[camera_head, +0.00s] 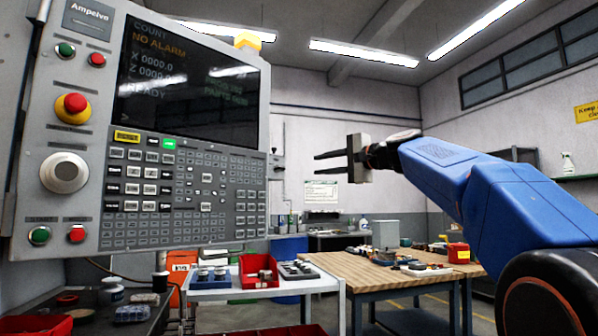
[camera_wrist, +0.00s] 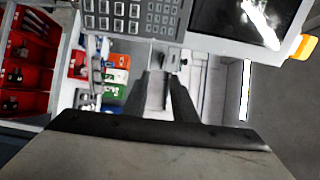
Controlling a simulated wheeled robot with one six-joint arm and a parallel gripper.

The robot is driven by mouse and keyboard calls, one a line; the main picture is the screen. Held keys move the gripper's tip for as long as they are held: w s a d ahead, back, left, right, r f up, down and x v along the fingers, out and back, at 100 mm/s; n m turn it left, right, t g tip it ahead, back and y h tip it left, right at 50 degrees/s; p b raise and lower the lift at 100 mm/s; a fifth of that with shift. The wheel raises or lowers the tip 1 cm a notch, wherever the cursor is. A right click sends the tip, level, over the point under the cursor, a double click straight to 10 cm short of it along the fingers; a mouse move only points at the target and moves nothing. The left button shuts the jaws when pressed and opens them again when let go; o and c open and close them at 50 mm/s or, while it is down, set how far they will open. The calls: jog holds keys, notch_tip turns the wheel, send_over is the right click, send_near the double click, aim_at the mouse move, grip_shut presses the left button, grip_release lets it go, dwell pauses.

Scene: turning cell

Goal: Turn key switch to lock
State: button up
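The grey control panel (camera_head: 180,150) fills the left of the head view, with a dark screen, keypads, buttons and a round dial. I cannot make out a key switch for certain. A small grey fitting (camera_head: 278,160) sits just right of the panel's edge, too small to tell what it is. My gripper (camera_head: 318,165) is right of the panel, pointing left toward it, with its two dark fingers apart and nothing between them. In the wrist view my gripper (camera_wrist: 164,76) also shows spread, empty fingers below the panel's lower edge (camera_wrist: 140,33).
A red emergency stop (camera_head: 73,107) and a silver dial (camera_head: 64,172) stick out from the panel. Below are a white cart (camera_head: 330,283) with a red bin (camera_head: 258,270) and a wooden workbench (camera_head: 375,285). The air between gripper and panel looks clear.

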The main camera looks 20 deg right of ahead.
send_near(283, 169)
jog(key=x, duration=0.9)
jog(key=shift+w+r, duration=0.1)
jog(key=shift+w, duration=0.05)
jog(key=shift+c, duration=0.6)
grip_shut()
